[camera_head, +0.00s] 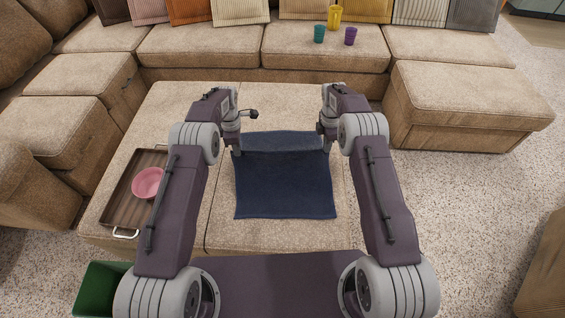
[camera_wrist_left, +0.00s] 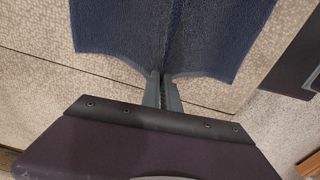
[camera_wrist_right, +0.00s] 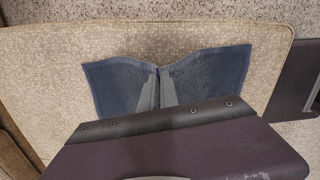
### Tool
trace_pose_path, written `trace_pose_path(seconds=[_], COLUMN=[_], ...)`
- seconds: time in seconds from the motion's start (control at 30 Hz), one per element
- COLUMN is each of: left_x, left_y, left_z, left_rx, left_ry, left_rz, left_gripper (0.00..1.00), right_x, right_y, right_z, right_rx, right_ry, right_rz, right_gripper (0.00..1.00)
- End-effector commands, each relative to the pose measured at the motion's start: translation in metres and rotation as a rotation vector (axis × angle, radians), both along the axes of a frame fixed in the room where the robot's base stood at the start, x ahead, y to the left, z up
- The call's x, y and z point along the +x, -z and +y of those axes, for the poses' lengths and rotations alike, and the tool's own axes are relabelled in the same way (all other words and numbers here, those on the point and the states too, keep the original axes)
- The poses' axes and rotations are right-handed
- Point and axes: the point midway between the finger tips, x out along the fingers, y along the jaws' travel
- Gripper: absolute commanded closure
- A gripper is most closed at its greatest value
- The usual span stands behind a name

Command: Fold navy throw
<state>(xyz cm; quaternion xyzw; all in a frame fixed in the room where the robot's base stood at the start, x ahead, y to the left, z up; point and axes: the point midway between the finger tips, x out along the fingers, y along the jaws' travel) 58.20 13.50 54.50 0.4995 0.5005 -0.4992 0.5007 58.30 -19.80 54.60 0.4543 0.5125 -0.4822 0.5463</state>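The navy throw (camera_head: 285,185) lies on the beige ottoman (camera_head: 225,232). Its far part is raised and shows a paler band between my two grippers. My left gripper (camera_head: 238,150) is at the throw's left side near the far end. Its fingers are together on the cloth, which creases at the tips in the left wrist view (camera_wrist_left: 162,76). My right gripper (camera_head: 327,150) is at the opposite side. Its fingers also pinch the cloth, which dips to them in the right wrist view (camera_wrist_right: 158,72). The fingertips are partly hidden in the head view.
A wooden tray (camera_head: 122,190) with a pink bowl (camera_head: 148,183) sits on the ottoman's left. Teal (camera_head: 319,34), yellow (camera_head: 334,18) and purple (camera_head: 350,36) cups stand on the sofa behind. A green bin (camera_head: 100,288) is at the lower left.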

Motion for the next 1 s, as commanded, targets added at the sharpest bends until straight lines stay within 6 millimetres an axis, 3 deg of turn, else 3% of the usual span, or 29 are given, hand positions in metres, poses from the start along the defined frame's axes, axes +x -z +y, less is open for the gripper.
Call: trace_pose_path(seconds=[0.03,0.6,0.8,1.0], left_x=[0.000,0.000,0.000,0.000], left_y=[-0.027,-0.166,-0.192,-0.195], left_z=[0.000,-0.001,-0.002,-0.002], left_rx=[0.000,0.000,0.000,0.000], left_ry=[0.000,0.000,0.000,0.000], left_rz=[0.000,0.000,0.000,0.000], left_gripper=[1.00,1.00,1.00,1.00], right_x=[0.000,0.000,0.000,0.000], right_y=[-0.026,-0.166,-0.191,-0.195], right_z=[-0.003,0.000,0.000,0.000], right_rx=[0.035,0.061,0.061,0.061], right_ry=[0.005,-0.001,-0.001,-0.001], right_rz=[0.006,0.009,0.010,0.010], right_gripper=[1.00,1.00,1.00,1.00])
